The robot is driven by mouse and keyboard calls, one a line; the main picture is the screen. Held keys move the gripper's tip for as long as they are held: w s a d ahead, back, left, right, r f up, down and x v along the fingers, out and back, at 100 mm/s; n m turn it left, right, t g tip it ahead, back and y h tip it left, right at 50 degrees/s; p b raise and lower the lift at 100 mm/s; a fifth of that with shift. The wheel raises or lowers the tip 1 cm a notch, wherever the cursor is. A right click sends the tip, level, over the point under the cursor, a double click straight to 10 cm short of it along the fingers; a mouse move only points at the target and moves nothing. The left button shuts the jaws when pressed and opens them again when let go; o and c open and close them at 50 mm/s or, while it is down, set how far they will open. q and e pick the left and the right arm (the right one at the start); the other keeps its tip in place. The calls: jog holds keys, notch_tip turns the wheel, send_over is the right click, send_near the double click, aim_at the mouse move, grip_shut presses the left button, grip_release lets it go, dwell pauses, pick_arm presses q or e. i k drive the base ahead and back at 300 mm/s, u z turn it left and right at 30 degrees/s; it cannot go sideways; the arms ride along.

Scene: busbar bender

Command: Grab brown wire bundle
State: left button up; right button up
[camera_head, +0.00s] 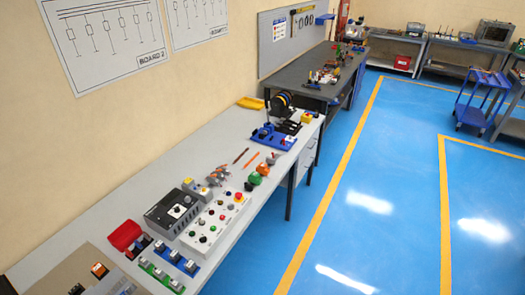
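A thin dark brown strip (241,156), which looks like the brown wire bundle, lies flat on the light grey workbench (205,155). A similar orange strip (251,160) lies just to its right, a small gap apart. Both are small in the head view, so single wires cannot be made out. Neither of my grippers shows in this view. Nothing is seen touching the brown strip.
Left and nearer are grey-orange parts (217,174), a white button panel (214,222) and a dark control box (173,214). Green and orange round parts (258,174) sit to the right. A blue fixture (274,137) stands behind. The blue floor (350,220) beside the bench is clear.

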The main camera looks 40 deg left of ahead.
aim_at(246, 150)
jog(key=u, duration=0.15)
jog(key=i, duration=0.8)
jog(key=u, duration=0.9)
jog(key=i, duration=0.65)
jog(key=u, duration=0.65)
